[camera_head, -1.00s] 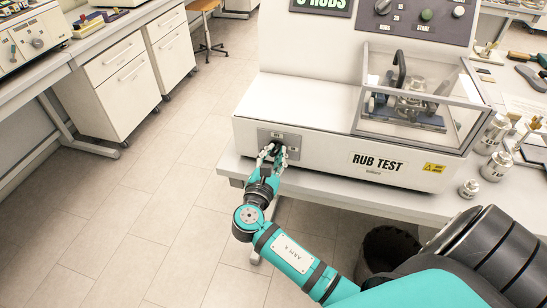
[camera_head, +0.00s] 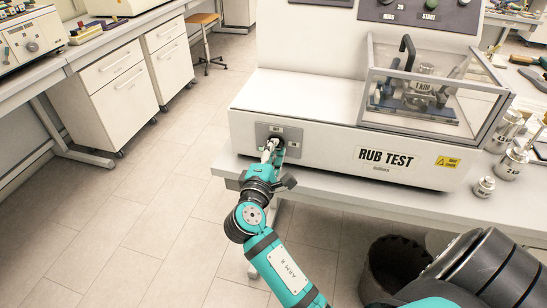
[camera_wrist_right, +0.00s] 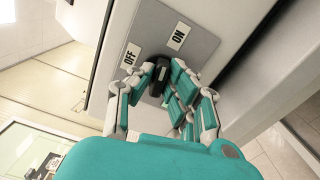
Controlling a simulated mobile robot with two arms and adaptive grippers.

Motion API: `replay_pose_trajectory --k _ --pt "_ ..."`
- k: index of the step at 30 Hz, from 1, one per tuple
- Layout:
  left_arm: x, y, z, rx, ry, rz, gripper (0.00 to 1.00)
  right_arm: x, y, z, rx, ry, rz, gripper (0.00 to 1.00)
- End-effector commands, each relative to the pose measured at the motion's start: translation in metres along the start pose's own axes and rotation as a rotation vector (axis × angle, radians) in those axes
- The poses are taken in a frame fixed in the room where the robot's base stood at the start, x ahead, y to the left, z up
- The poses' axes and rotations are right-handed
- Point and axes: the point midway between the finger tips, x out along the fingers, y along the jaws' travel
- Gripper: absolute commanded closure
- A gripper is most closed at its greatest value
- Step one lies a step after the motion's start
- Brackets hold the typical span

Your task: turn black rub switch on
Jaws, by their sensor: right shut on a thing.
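The black rub switch (camera_wrist_right: 160,76) sits on a grey plate (camera_wrist_right: 190,58) in the right wrist view, close to the OFF label (camera_wrist_right: 130,56) and the ON label (camera_wrist_right: 179,36). My right gripper (camera_wrist_right: 160,84) is shut on the switch, with its white and teal fingers on both sides of it. The fingers hide part of the switch, and I cannot tell which label it points to. In the head view the right gripper (camera_head: 272,148) is at the plate on the machine's lower left front. My left gripper is not in view.
The white RUB TEST machine (camera_head: 300,95) stands on a bench (camera_head: 225,165), with a clear-covered test chamber (camera_head: 425,95) on its right. Metal weights (camera_head: 484,187) stand at the right. A dark bin (camera_head: 388,270) is below. The floor at left is free.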

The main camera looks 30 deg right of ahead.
Motion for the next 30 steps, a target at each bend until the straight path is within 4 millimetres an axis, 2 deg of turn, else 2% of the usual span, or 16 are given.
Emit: replay_pose_trajectory --k 1,9,28,29,30 --pt "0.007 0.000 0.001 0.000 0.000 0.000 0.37 0.000 -0.004 0.000 0.032 -0.002 -0.002 1.00" --pt "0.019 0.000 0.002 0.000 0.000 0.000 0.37 0.000 -0.003 0.000 0.152 -0.001 -0.002 1.00" --pt "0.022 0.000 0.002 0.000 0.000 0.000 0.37 0.000 -0.002 0.000 0.197 -0.001 -0.004 1.00" --pt "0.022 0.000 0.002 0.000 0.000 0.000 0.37 0.000 -0.002 0.000 0.197 -0.001 -0.004 0.83" --pt "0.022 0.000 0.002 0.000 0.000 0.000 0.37 0.000 -0.002 0.000 0.197 -0.001 -0.004 0.78"
